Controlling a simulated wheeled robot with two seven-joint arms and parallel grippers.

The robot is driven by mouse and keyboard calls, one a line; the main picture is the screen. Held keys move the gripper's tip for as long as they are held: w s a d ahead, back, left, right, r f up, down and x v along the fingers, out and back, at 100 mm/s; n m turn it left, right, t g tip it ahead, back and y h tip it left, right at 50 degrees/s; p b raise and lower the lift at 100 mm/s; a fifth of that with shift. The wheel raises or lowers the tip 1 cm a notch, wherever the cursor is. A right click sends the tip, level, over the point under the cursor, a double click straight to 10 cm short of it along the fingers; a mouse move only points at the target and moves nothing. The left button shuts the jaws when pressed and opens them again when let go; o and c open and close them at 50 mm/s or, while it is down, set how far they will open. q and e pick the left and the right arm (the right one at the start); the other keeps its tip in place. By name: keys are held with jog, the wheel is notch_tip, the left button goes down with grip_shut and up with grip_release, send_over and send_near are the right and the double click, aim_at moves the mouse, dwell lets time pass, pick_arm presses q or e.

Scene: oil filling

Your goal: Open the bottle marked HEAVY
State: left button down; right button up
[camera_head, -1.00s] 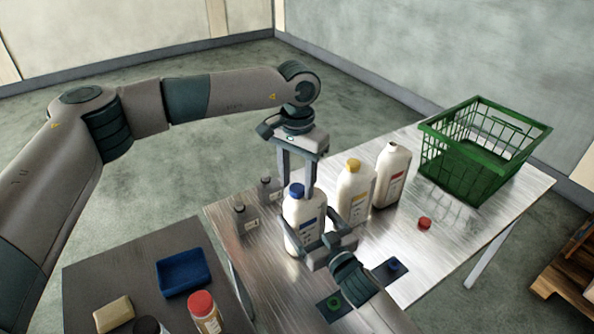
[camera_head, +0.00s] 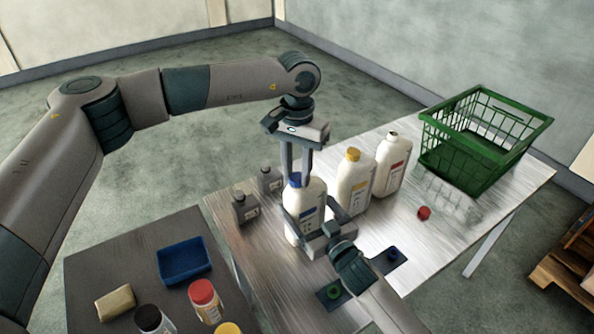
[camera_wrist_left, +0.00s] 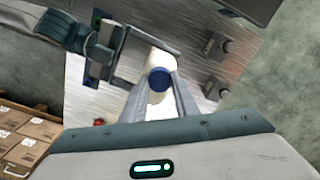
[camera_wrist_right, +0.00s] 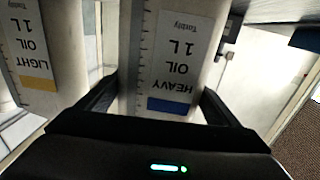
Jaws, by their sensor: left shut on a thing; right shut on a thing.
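The HEAVY bottle (camera_head: 308,212) is white with a blue label and blue cap (camera_head: 295,180), and stands on the metal table. Its label reads HEAVY OIL 1 L, upside down, in the right wrist view (camera_wrist_right: 172,55). My left gripper (camera_head: 297,177) points down from above, its fingers shut on the blue cap, which also shows in the left wrist view (camera_wrist_left: 159,79). My right gripper (camera_head: 312,228) is shut around the bottle's body from the front, with one finger on each side (camera_wrist_right: 158,100). The finger contact on the cap is partly hidden.
White bottles with yellow (camera_head: 354,184) and red (camera_head: 391,166) labels stand right of it; the red-labelled one has no cap. A red cap (camera_head: 424,213) lies near the green basket (camera_head: 470,160). Small grey bottles (camera_head: 245,206) stand left. A side table holds a blue tray (camera_head: 184,262).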

pick_arm(q)
jog(key=n, duration=1.1)
jog(key=shift+n, duration=0.4)
jog(key=n, duration=1)
jog(key=shift+r+n, duration=0.1)
jog(key=shift+n, duration=0.2)
jog(key=n, duration=0.5)
jog(key=shift+n, duration=0.4)
jog(key=n, duration=0.5)
jog(key=shift+n, duration=0.4)
jog(key=n, duration=1.8)
jog(key=shift+n, duration=0.3)
jog(key=shift+r, duration=0.5)
